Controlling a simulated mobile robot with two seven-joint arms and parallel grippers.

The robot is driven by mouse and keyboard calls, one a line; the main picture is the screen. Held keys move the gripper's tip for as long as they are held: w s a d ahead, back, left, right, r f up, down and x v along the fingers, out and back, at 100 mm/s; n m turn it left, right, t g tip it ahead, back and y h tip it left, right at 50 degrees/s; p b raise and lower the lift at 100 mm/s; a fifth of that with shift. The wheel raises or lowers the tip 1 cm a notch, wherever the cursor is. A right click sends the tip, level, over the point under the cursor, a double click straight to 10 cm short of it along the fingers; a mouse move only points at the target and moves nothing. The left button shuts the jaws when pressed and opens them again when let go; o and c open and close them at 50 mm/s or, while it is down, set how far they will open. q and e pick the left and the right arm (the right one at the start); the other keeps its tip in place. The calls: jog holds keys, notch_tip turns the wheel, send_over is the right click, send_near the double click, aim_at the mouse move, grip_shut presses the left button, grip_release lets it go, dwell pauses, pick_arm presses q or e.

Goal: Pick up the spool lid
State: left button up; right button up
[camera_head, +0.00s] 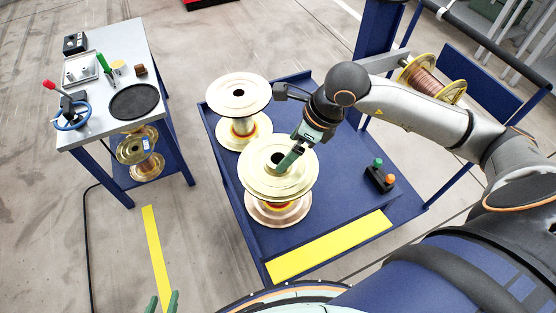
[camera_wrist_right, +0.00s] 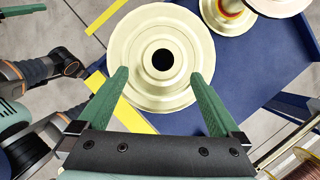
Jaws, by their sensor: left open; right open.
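A pale yellow round disc, which looks like the spool lid (camera_head: 256,182), lies flat on top of the front spool (camera_head: 279,212) on the blue cart. It has a raised round hub with a dark centre hole. My right gripper (camera_head: 290,158) is over this disc. In the right wrist view the lid (camera_wrist_right: 130,45) lies between and beyond the open green fingers of my right gripper (camera_wrist_right: 160,74). Whether the fingers touch it cannot be told. My left gripper (camera_head: 162,303) shows only its green fingertips at the bottom edge, apart and empty.
A second spool (camera_head: 240,92) stands behind on the blue cart (camera_head: 345,190). A button box (camera_head: 380,179) is at the cart's right. A grey bench (camera_head: 100,115) with tools and a black round pad (camera_head: 134,101) stands left. A wire spool (camera_head: 432,80) hangs at the back right.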

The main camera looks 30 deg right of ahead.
aim_at(278, 158)
jog(key=x, duration=0.3)
jog(key=p+x, duration=0.1)
jog(key=x, duration=0.1)
jog(key=shift+w+f, duration=0.2)
jog(key=shift+w, duration=0.2)
jog(key=shift+c, duration=0.2)
grip_shut()
jog(key=shift+r, duration=0.1)
dwell(0.3)
